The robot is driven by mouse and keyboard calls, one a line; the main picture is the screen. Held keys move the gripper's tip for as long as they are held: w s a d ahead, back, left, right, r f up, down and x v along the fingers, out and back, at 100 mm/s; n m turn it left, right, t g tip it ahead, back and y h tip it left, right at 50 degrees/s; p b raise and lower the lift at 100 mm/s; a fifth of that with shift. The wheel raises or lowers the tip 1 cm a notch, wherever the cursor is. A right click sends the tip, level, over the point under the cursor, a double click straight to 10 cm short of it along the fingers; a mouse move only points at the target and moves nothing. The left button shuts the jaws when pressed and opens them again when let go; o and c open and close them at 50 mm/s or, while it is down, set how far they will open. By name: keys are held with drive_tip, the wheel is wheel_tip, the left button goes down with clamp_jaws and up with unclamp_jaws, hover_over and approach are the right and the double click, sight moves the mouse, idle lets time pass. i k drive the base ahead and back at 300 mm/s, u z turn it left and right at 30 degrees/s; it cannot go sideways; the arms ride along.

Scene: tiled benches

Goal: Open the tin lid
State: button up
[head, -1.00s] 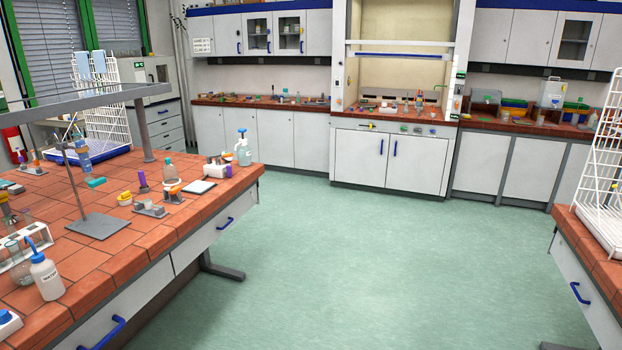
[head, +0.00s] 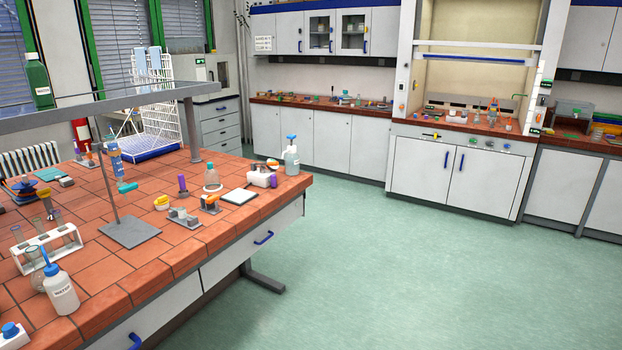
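I cannot make out a tin or its lid in the head view; small items on the benches are too far off to name surely. A tiled bench (head: 95,278) fills the left side, with many small things on it. Among them are a small yellow-topped container (head: 161,202) and a clear bottle (head: 212,181). My gripper is not in view.
A retort stand (head: 130,233), a tube rack (head: 47,247) and a white wash bottle (head: 61,290) stand on the left bench. A fume hood (head: 455,170) and back benches line the far wall. The green floor (head: 400,270) between is clear.

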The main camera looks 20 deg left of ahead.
sight(163, 200)
drive_tip(key=u, duration=0.15)
drive_tip(key=i, duration=0.75)
drive_tip(key=u, duration=0.5)
drive_tip(key=i, duration=0.8)
drive_tip(key=u, duration=0.8)
drive_tip(key=i, duration=0.65)
drive_tip(key=u, duration=0.75)
drive_tip(key=i, duration=0.65)
drive_tip(key=u, duration=0.55)
drive_tip(key=i, duration=0.6)
drive_tip(key=u, duration=0.2)
